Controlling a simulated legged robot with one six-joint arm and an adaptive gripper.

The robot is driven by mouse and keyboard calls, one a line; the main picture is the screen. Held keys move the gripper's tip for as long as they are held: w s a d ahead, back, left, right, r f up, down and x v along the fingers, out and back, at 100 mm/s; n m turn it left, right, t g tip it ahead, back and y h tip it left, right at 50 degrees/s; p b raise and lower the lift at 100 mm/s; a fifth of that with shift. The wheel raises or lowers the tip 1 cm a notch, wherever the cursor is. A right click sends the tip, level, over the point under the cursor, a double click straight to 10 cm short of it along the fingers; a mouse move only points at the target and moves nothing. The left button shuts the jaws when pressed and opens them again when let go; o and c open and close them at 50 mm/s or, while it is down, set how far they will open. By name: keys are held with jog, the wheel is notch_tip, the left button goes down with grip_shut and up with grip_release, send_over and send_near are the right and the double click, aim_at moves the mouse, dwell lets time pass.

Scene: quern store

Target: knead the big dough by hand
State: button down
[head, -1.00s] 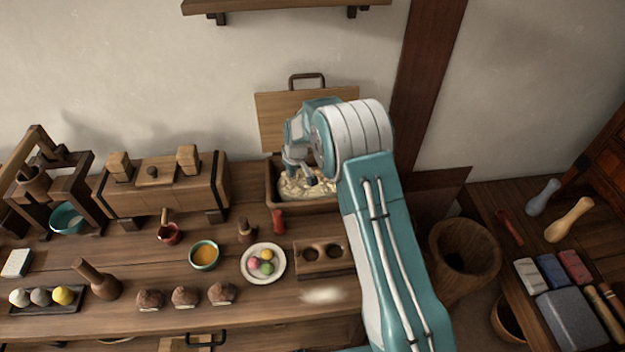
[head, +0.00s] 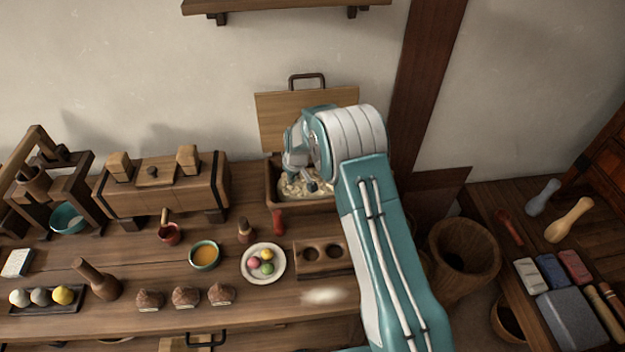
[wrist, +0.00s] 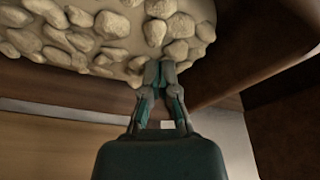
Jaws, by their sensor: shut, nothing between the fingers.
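The big dough (head: 293,189) is a pale, lumpy mass inside an open wooden box (head: 271,190) at the back of the bench. In the wrist view the dough (wrist: 90,35) fills the top left and has many rounded lumps. My gripper (head: 311,186) is inside the box at the dough, partly hidden by my arm. In the wrist view my gripper (wrist: 160,68) is shut with nothing between its fingers. Its tips overlap the dough's edge near the box wall; I cannot tell whether they press in.
A wooden lid (head: 275,112) with a handle stands upright behind the box. A red bottle (head: 278,221), a plate of colored balls (head: 264,275) and a holed block (head: 318,268) stand in front. A wooden mortar (head: 464,250) is right of my arm. A shelf (head: 290,8) hangs above.

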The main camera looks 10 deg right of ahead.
jog(key=shift+f, duration=0.4)
jog(key=shift+w+v, duration=0.15)
jog(key=shift+v, duration=0.55)
jog(key=shift+w+v, duration=0.15)
jog(key=shift+v, duration=0.55)
jog(key=shift+a, duration=0.15)
jog(key=shift+s+x, duration=0.15)
jog(key=shift+x, duration=0.55)
jog(key=shift+s+x, duration=0.15)
jog(key=shift+x, duration=0.5)
